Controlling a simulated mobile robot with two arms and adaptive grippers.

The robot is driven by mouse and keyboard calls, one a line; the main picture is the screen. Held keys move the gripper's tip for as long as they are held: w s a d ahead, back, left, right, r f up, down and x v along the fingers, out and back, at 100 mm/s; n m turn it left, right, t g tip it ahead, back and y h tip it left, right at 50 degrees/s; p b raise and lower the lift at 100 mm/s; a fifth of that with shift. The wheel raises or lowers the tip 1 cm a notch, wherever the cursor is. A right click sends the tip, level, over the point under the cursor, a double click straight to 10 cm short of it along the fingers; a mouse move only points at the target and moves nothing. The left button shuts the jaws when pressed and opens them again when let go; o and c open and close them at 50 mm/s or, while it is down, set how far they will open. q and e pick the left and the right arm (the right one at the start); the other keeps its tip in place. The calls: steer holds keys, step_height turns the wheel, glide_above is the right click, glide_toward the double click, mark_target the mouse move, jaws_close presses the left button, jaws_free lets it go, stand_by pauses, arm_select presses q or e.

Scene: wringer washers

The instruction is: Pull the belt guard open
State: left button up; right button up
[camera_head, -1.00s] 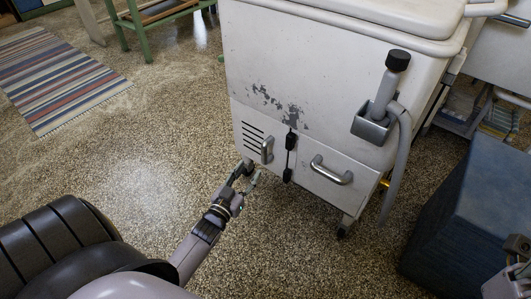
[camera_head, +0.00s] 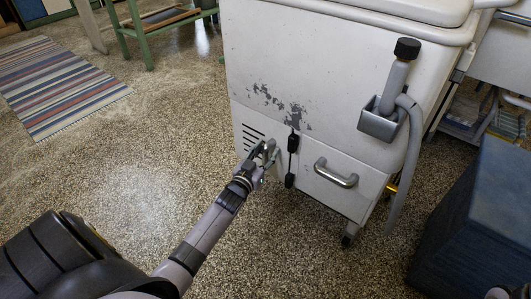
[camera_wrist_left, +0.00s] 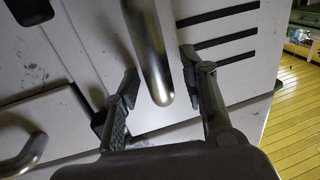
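The washer's lower front has a white louvred panel (camera_head: 246,143) at left, which looks like the belt guard; it sits flush and closed. Its metal bar handle (camera_wrist_left: 148,45) shows large in the left wrist view. My left gripper (camera_head: 264,151) is at this handle and partly hides it in the head view. In the wrist view its two fingers (camera_wrist_left: 160,82) stand apart, one on each side of the handle, with gaps visible. Only a small part of what may be my right arm shows at the head view's bottom right corner; its fingers cannot be made out.
A second panel (camera_head: 359,205) with its own bar handle (camera_head: 336,174) lies right of black latches (camera_head: 291,161). A grey hose (camera_head: 401,168) hangs at the washer's right side. A blue block (camera_head: 477,225) stands at right.

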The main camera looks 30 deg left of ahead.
arm_select(q)
jaws_close()
stand_by(0.3)
stand_by(0.4)
